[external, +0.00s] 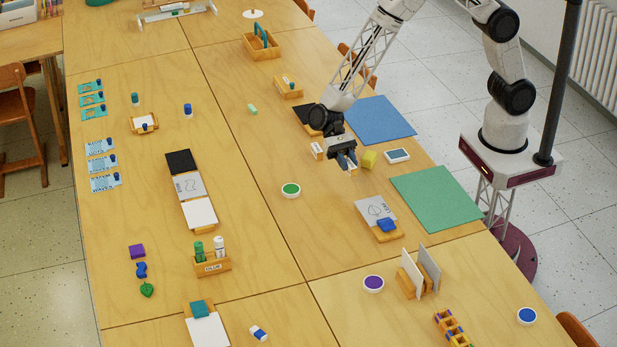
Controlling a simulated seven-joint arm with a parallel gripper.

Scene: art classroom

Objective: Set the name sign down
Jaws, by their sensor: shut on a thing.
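My gripper (347,161) is over the right-hand table, pointing down, between the blue sheet and the green round lid. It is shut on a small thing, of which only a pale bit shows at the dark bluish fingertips. I take this to be the name sign, but its face and any writing are hidden. I cannot tell whether it touches the table. A small white block with marks on it (317,151) stands just left of the gripper.
A yellow cube (369,159) and a white-and-dark tablet-like thing (397,156) lie close on the right. A blue sheet (380,121) and a green sheet (435,198) lie nearby. A green round lid (291,190) is at lower left. Bare tabletop (320,215) lies below the gripper.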

